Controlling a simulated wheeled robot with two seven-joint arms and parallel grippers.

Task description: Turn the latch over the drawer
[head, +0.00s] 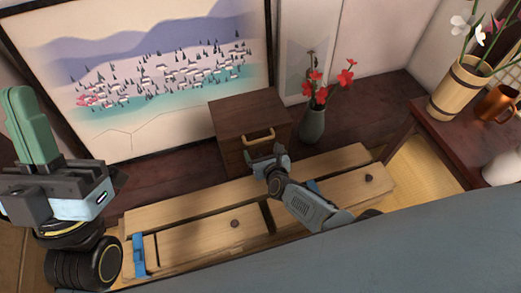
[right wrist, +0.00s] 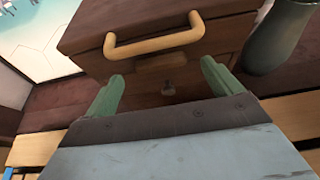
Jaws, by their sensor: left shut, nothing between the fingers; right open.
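A small dark wooden cabinet (head: 245,108) stands on the floor against the wall. A yellow bar handle (head: 258,135) is on its front, and it shows large in the right wrist view (right wrist: 155,43). My left gripper (head: 22,95) is shut and empty, far left.
A long low wooden bench (head: 190,235) with dark knobs and a blue clip (head: 139,255) lies between me and the cabinet. A grey-green vase (head: 312,125) with red flowers stands close right of the cabinet. A table (head: 425,118) with a bucket and cup is at right.

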